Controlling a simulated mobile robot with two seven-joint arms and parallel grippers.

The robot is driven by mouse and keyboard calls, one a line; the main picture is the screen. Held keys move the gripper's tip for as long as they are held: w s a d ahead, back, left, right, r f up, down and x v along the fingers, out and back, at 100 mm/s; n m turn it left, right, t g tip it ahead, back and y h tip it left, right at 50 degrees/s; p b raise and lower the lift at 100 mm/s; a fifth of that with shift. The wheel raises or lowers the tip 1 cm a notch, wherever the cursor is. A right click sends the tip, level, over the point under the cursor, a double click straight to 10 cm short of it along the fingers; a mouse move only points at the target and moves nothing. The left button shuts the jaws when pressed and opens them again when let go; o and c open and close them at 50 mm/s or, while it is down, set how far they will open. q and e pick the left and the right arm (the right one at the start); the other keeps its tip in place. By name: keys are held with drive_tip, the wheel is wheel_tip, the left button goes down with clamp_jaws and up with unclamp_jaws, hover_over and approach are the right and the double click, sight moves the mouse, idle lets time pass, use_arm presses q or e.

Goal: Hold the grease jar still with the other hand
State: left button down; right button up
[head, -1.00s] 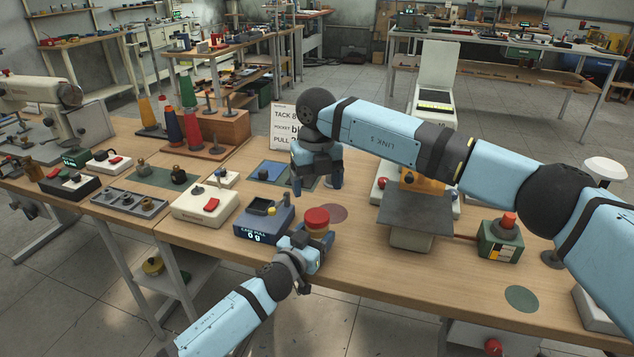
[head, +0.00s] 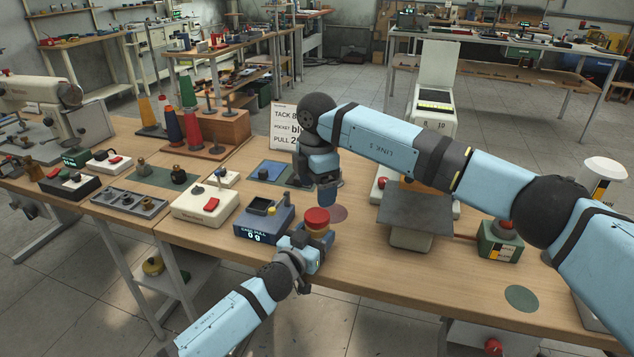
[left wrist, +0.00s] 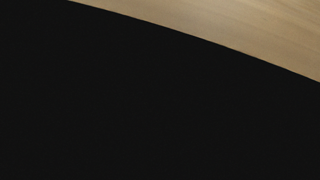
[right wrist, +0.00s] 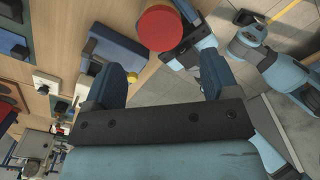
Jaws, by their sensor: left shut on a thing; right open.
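The grease jar (head: 318,232) has a tan body and a red lid (head: 317,216). It stands near the front edge of the wooden table. My left gripper (head: 318,246) is shut on the jar low on its body, hiding part of it. My right gripper (head: 325,194) is open and empty, pointing down above the table just beyond the jar. In the right wrist view the red lid (right wrist: 160,28) lies past the open fingers (right wrist: 162,82), apart from them. The left wrist view is mostly black, with a strip of table.
A blue-grey scale (head: 264,222) reading 0 g stands close left of the jar. A dark red round mat (head: 338,213) lies right of it, then a grey plate on a stand (head: 414,212). A green box with a red button (head: 500,240) is farther right. The front right tabletop is mostly clear.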

sight(317, 214)
wheel_tip(317, 214, down, 7)
drive_tip(key=shift+f, duration=0.1)
idle(0.3)
